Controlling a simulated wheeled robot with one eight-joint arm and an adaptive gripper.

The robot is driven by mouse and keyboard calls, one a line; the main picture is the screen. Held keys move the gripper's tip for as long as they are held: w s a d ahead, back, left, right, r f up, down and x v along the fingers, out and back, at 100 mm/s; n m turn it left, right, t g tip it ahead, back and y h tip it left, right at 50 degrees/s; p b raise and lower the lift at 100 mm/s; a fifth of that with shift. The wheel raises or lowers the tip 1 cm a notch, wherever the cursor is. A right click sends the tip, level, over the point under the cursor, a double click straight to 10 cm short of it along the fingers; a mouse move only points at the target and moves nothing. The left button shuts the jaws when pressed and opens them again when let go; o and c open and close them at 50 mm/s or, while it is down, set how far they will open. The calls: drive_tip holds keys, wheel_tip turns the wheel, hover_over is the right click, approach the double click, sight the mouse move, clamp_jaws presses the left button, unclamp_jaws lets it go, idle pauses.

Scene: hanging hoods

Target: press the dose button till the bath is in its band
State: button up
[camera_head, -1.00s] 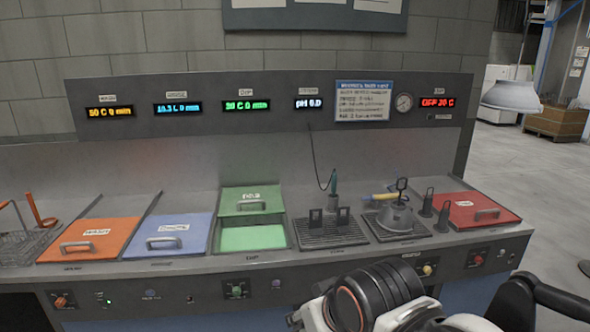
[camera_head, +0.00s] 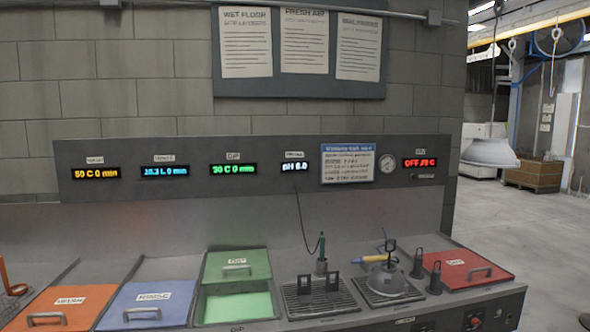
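The dip bath (camera_head: 238,305) is an open tank of light green liquid at the bench's middle, its green lid (camera_head: 236,263) slid back behind it. The pH display (camera_head: 294,167) on the back panel shows a white reading that looks like 6.0 or 8.0; the last digits are blurred. The green dip display (camera_head: 233,169) seems to read 30 C 0 min. A probe with a green top (camera_head: 321,256) stands right of the bath, its cable rising to the panel. I cannot identify the dose button; most of the bench's front controls are below the picture. My gripper is not in view.
Orange (camera_head: 62,309) and blue (camera_head: 150,304) lids lie left of the bath, a red lid (camera_head: 468,267) at the right. A hanging hood (camera_head: 490,152) shows at right, above open floor.

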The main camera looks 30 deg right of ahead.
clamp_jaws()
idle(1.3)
